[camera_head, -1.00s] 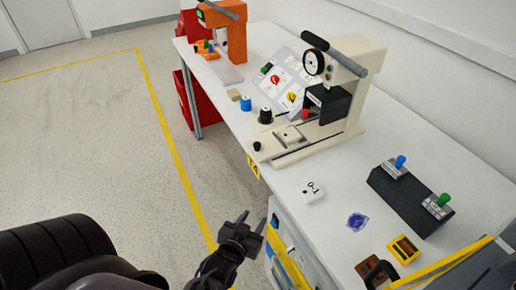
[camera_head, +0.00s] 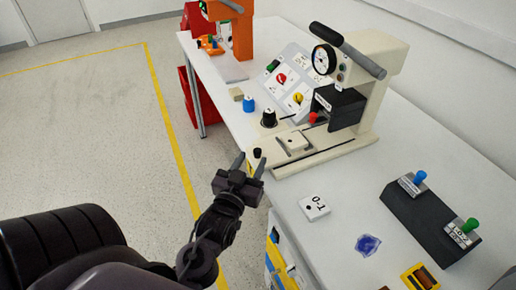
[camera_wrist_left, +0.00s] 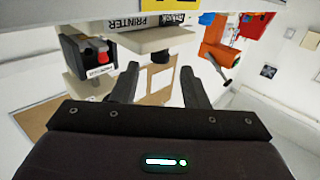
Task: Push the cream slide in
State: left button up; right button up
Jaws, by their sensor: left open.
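A cream press (camera_head: 385,75) stands on the white table. Its cream slide (camera_head: 294,142), with a small square plate on top, lies on the base and sticks out toward the front table edge. A black knob (camera_head: 257,153) is at the slide's front end. My left gripper (camera_head: 250,163) is open and empty, close to the knob, with its fingertips pointing at it. I cannot tell whether they touch it.
An orange machine (camera_head: 238,35) stands farther back. A white switch block (camera_head: 314,208), a blue item (camera_head: 368,244) and a black lever box (camera_head: 430,220) are at right.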

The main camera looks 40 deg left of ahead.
aim_at(256, 154)
pick_arm(q)
jog(key=x, duration=0.5)
jog(key=shift+f, duration=0.15)
pick_arm(e)
jog(key=shift+s, duration=0.3)
